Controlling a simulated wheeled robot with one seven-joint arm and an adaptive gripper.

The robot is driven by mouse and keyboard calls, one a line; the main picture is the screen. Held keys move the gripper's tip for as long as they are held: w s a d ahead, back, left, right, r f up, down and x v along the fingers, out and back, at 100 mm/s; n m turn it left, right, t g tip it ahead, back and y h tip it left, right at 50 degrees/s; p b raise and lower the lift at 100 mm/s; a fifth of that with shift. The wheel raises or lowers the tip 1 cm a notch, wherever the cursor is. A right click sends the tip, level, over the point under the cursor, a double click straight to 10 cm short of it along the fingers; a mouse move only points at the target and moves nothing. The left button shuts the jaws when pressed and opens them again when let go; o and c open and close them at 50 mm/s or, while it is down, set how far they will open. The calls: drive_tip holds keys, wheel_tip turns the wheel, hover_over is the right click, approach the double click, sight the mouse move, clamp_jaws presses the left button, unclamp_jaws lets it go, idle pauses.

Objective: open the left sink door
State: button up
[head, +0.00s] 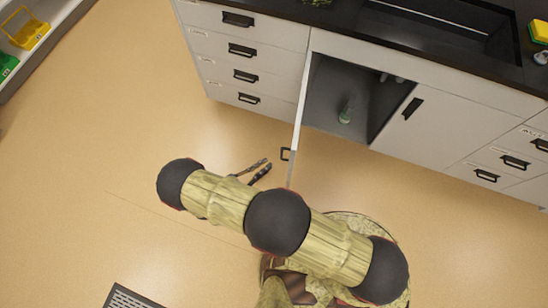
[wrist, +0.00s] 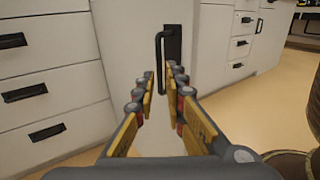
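The left sink door (head: 298,115) stands swung out from the cabinet, seen nearly edge-on in the head view. Its black bar handle (head: 286,154) is on the outer face, near the free edge. My gripper (head: 267,165) is just left of the handle, on the door's outer side. In the wrist view the fingers (wrist: 160,82) are apart with nothing between them. The handle (wrist: 159,58) appears upright just beyond the fingertips; I see no clear contact.
A drawer stack (head: 244,48) is left of the opening. The right sink door (head: 425,105) is closed. The black counter (head: 350,27) with the sink (head: 440,22) runs above. A shelf with a yellow bin (head: 28,32) is far left. The floor around the open door looks clear.

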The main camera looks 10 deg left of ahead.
drive_tip(key=shift+v, duration=1.65)
